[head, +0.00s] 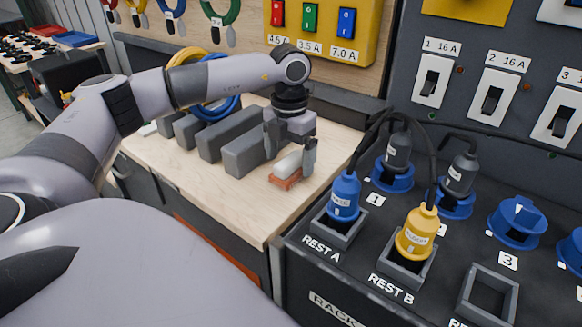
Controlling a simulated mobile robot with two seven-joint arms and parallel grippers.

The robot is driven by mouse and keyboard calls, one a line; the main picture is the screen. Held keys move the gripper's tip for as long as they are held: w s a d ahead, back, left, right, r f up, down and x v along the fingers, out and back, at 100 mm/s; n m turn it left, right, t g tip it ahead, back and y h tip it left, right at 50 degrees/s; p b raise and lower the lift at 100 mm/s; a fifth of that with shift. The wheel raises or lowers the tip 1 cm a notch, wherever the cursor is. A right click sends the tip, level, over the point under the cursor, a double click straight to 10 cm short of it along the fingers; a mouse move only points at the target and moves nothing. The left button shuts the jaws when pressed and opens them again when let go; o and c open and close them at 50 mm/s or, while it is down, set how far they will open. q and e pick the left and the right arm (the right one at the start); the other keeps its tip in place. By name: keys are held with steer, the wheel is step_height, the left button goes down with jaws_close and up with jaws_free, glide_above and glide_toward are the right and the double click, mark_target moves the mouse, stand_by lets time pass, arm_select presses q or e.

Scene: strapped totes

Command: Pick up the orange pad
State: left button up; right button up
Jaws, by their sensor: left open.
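The orange pad (286,180) lies on the light wooden bench top, near its right side. It shows as a low orange base with a pale grey-white block on top. My left gripper (289,166) points down over it with its jaws open. One finger is on the left of the pale block and the other is on its right. I cannot tell whether either finger touches it. The far part of the pad is partly hidden by the gripper. My right gripper is not in view.
Grey blocks (229,133) stand in a row left of the pad. Blue and yellow hose coils (187,70) lie behind my left arm. A dark rack (330,268) with blue and yellow plugs (416,238) and cables stands close on the right. The bench front (215,193) is clear.

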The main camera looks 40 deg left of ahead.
mark_target(290, 159)
arm_select(q)
step_height(290, 159, down, 2)
steer(key=shift+f, duration=0.15)
steer(key=c, duration=1.2)
steer(key=shift+o, duration=0.2)
step_height(290, 159, up, 20)
steer(key=p, duration=0.2)
